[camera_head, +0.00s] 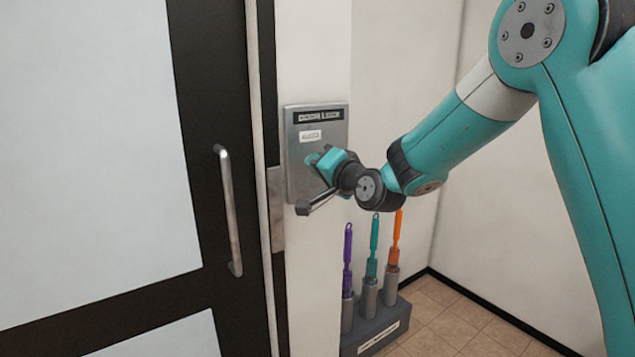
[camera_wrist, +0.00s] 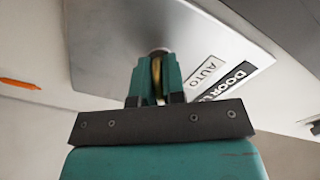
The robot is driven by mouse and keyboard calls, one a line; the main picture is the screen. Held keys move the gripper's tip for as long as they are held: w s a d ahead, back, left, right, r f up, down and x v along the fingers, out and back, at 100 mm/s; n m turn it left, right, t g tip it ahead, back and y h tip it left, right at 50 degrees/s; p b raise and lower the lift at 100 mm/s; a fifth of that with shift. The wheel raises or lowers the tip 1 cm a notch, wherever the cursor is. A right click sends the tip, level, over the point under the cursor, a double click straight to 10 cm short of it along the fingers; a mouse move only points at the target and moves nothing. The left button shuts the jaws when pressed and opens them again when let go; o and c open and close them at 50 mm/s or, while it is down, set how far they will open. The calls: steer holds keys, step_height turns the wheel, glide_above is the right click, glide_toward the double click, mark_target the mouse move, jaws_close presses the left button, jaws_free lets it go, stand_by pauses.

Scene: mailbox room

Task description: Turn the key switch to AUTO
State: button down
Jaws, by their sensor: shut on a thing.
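The key switch plate (camera_head: 318,116) is a grey metal panel on the wall right of the door, with a dark title strip and a white label. In the wrist view the plate (camera_wrist: 130,30) fills the upper middle, and its white label (camera_wrist: 212,75) reads AUTO. My gripper (camera_wrist: 156,68) is at the plate, its two teal fingers shut on a brass-coloured key (camera_wrist: 156,78). The key stands in a round metal lock (camera_wrist: 158,52), mostly hidden by the fingers. In the head view my gripper (camera_head: 318,160) hides the key and lock. The key's exact angle cannot be told.
A dark-framed door (camera_head: 205,120) with a metal pull handle (camera_head: 230,210) stands left of the plate. Below the plate, a grey rack (camera_head: 385,333) holds purple, teal and orange long-handled tools. Tiled floor (camera_head: 465,325) is open to the right, before the white walls.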

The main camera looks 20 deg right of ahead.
steer(key=n+b, duration=0.2)
steer(key=b, duration=0.1)
steer(key=n+b, duration=0.3)
steer(key=b, duration=0.1)
steer(key=shift+f+n, duration=0.3)
steer(key=shift+f, duration=0.1)
steer(key=n+b, duration=0.3)
steer(key=b, duration=0.1)
steer(key=shift+r, duration=0.1)
steer(key=shift+r+n+b, duration=0.15)
steer(key=shift+n+b, duration=0.8)
steer(key=shift+n, duration=0.05)
steer(key=c, duration=1.2)
jaws_free()
steer(key=shift+r, duration=0.1)
steer(key=shift+c, duration=0.2)
steer(key=b+v, duration=0.3)
steer(key=v, duration=1.4)
steer(key=shift+s, duration=0.2)
